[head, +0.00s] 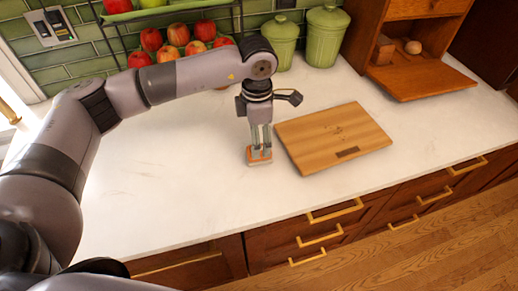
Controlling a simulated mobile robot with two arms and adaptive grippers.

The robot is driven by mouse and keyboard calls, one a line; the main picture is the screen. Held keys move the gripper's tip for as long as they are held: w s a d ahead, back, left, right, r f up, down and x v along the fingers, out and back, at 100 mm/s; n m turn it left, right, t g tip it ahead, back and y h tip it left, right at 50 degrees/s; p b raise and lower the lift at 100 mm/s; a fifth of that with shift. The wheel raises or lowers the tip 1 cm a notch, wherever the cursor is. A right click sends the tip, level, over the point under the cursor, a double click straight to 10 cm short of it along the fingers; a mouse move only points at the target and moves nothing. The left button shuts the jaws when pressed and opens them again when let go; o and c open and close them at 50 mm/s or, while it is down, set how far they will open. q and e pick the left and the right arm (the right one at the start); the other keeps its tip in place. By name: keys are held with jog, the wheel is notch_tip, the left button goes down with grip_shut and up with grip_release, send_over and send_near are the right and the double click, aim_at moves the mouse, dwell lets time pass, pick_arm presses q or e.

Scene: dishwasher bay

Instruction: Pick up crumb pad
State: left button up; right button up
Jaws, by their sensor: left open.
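A small pad (259,158) with orange and grey layers, which looks like the crumb pad, lies on the white countertop left of the wooden board. My left gripper (259,147) comes down from above, pointing at the counter, with its fingertips right at the top of the pad. The gripper is open, its fingers apart over the pad; I cannot tell whether they touch it. The fingers partly hide the pad's top. My right gripper is not in view.
A wooden cutting board (312,133) with small dark crumbs lies just right of the gripper. Red apples (178,35) in a rack, two green canisters (326,36) and an open wooden bread box (420,82) stand behind. The counter's front left (150,205) is clear.

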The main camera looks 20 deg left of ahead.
pick_arm(q)
jog(key=f+p, duration=0.1)
jog(key=f, duration=0.1)
jog(key=f+p, duration=0.1)
jog(key=f, duration=0.2)
jog(key=shift+w+d+f+p, duration=0.15)
jog(key=shift+w+f+p, duration=0.05)
jog(key=shift+p, duration=0.15)
jog(key=shift+f, duration=0.3)
jog(key=shift+c, duration=0.4)
jog(key=shift+c, duration=1.3)
jog(key=c, duration=0.7)
jog(key=shift+r, duration=0.1)
jog(key=shift+c, duration=0.2)
notch_tip(320, 180, up, 20)
jog(key=b, duration=0.5)
